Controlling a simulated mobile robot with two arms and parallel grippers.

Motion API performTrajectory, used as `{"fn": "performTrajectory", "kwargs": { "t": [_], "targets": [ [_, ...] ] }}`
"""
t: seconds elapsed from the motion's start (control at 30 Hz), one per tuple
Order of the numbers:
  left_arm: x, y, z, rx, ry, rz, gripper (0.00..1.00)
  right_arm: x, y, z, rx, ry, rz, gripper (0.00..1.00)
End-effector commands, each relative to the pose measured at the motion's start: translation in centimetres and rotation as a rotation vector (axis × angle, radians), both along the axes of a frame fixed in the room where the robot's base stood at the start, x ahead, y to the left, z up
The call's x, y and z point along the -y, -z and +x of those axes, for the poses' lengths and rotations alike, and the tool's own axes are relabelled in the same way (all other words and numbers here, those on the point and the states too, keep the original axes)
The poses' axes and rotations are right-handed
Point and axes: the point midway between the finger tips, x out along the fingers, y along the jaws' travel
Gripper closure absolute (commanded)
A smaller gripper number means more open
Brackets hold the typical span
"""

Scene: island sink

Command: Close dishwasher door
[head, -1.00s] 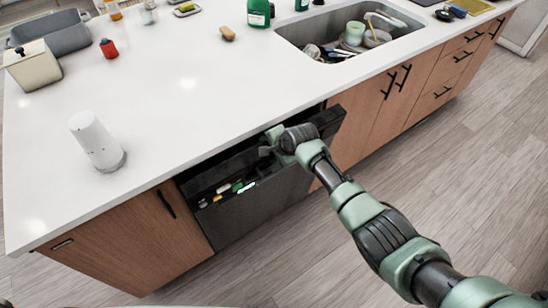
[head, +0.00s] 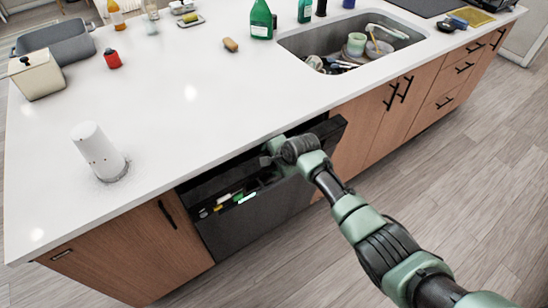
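The dishwasher door (head: 262,213) is a dark panel under the counter's front edge in the head view. It stands nearly upright, with its top edge tilted out a little and a dark gap behind it. Small coloured and lit marks show along its upper left part. My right gripper (head: 268,160) is at the door's top edge, right of its middle, and looks in contact with it. Its fingers are small and partly hidden, so I cannot tell whether they are open or shut. My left gripper is not in view.
The white countertop (head: 240,85) overhangs the door. A white cylinder (head: 98,150) stands near its front left edge. The sink (head: 350,45) holds dishes. Wooden cabinets flank the dishwasher. The wooden floor (head: 430,200) in front is clear apart from my arm.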

Motion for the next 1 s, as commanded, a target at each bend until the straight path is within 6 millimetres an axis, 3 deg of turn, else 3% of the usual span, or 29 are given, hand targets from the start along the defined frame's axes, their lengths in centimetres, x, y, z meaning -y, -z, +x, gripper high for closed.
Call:
{"fn": "performTrajectory", "kwargs": {
  "t": [0.5, 0.93, 1.0],
  "targets": [
    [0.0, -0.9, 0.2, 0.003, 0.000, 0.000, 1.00, 2.3, -5.1, -2.9, 0.002, 0.000, 0.002, 0.33],
    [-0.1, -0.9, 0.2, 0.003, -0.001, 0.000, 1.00, 2.6, -5.7, -3.4, 0.001, 0.000, 0.001, 0.33],
    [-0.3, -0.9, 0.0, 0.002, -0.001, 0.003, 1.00, 2.6, -5.7, -3.4, 0.001, 0.000, 0.001, 0.49]
  ]
}}
